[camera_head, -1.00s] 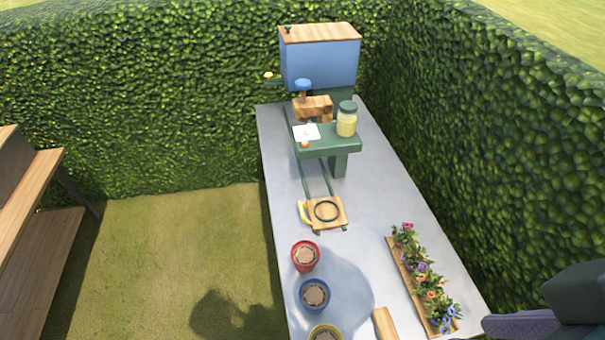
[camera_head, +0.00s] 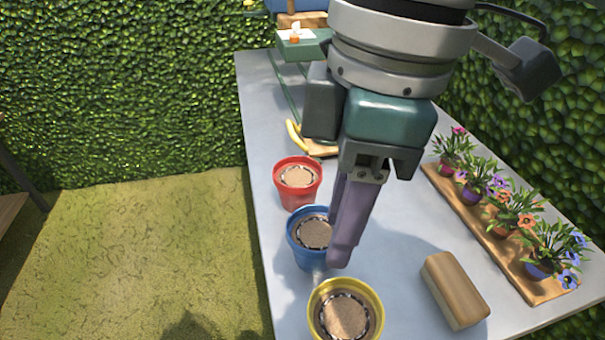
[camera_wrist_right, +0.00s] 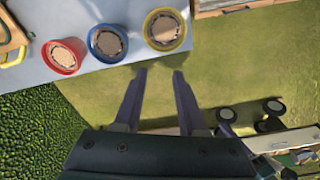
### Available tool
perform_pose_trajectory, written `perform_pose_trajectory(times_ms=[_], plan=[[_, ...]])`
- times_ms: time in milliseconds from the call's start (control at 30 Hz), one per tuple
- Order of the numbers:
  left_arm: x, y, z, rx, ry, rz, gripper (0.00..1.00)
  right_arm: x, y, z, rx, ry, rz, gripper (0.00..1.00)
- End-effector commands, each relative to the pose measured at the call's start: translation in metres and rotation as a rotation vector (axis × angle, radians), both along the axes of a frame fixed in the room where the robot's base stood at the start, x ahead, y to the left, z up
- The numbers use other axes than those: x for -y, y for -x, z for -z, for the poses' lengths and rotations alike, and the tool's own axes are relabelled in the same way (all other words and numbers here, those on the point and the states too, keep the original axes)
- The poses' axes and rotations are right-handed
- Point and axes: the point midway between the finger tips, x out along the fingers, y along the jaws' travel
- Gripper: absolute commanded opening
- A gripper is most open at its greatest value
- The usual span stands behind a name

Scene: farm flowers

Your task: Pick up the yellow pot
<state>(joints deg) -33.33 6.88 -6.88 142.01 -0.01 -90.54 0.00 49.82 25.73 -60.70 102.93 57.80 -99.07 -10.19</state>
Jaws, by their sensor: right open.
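The yellow pot (camera_head: 346,312), filled with brown soil, stands upright at the near left edge of the grey table, low in the head view. It also shows at the top of the right wrist view (camera_wrist_right: 165,29). My right gripper (camera_head: 338,258) is above the table, its purple fingers pointing down beside the blue pot, just behind the yellow pot. In the right wrist view its two fingers (camera_wrist_right: 160,74) are apart with nothing between them, and the yellow pot lies beyond their tips. My left gripper is not in view.
The blue pot (camera_head: 309,239) and the red pot (camera_head: 298,183) stand in a row behind the yellow pot. A wooden block (camera_head: 453,290) lies to the right. A wooden tray (camera_head: 470,213) of several flowers runs along the right edge. Bare table lies between pots and block.

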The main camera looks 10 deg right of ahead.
Motion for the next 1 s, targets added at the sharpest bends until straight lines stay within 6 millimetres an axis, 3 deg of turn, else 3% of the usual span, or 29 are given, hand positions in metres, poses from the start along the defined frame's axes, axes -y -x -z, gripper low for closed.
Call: perform_pose_trajectory(times_ms=[33, 200, 667, 1000], plan=[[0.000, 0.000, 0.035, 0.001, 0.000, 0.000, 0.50, 0.009, -0.007, 0.028, 0.001, 0.032, -0.002, 0.40], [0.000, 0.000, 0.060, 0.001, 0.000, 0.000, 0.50, 0.026, -0.017, 0.043, -0.016, 0.089, -0.005, 0.40], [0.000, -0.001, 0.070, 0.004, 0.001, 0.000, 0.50, 0.030, -0.020, 0.091, -0.024, 0.104, -0.003, 0.40], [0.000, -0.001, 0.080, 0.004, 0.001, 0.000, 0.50, 0.027, -0.026, 0.137, -0.022, 0.104, -0.003, 0.40]])
